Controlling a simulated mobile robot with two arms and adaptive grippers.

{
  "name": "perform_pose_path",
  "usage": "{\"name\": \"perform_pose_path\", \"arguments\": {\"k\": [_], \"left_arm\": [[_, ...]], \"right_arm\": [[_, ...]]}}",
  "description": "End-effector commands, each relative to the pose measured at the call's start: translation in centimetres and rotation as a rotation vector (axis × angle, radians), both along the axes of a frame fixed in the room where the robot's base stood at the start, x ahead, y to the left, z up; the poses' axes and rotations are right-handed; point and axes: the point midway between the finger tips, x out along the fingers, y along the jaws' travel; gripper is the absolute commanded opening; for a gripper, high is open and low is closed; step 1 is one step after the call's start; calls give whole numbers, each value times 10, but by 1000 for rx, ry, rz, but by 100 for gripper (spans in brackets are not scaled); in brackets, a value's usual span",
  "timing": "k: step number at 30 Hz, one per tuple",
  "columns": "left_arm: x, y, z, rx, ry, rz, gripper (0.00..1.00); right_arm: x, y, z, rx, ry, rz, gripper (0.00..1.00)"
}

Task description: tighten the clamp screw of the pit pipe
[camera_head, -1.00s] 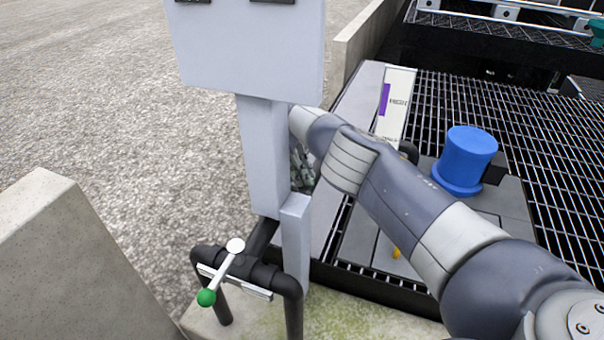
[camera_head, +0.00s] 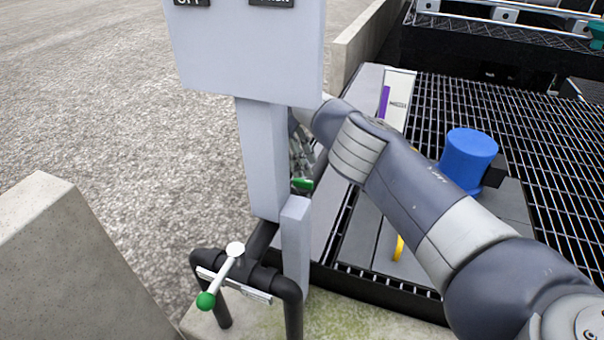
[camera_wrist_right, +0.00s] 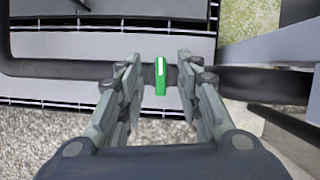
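My right gripper (camera_wrist_right: 160,73) is open, with its two fingers on either side of a small green piece with a white stripe (camera_wrist_right: 161,80). A gap shows between each finger and the green piece, which sits at a black pipe (camera_wrist_right: 60,67). In the head view the right gripper (camera_head: 300,150) is partly hidden behind the grey post, and the green piece (camera_head: 302,184) shows just below it. A white lever with a green knob (camera_head: 206,299) stands on the nearer black pipe (camera_head: 292,290). I cannot tell for sure which part is the clamp screw. My left gripper is out of view.
A grey post with a box (camera_head: 250,60) stands close beside my right forearm. A blue cap (camera_head: 468,160), a yellow piece (camera_head: 399,247) and a white sign (camera_head: 398,98) are on the grated deck to the right. A concrete wall (camera_head: 60,240) is at the left.

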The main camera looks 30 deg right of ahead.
Motion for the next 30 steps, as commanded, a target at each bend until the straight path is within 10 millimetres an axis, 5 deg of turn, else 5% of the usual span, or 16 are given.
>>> {"name": "perform_pose_path", "arguments": {"k": [9,30], "left_arm": [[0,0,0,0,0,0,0],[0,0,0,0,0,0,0]], "right_arm": [[0,0,42,0,1,-1,32],[-1,0,44,0,2,-1,32]]}}
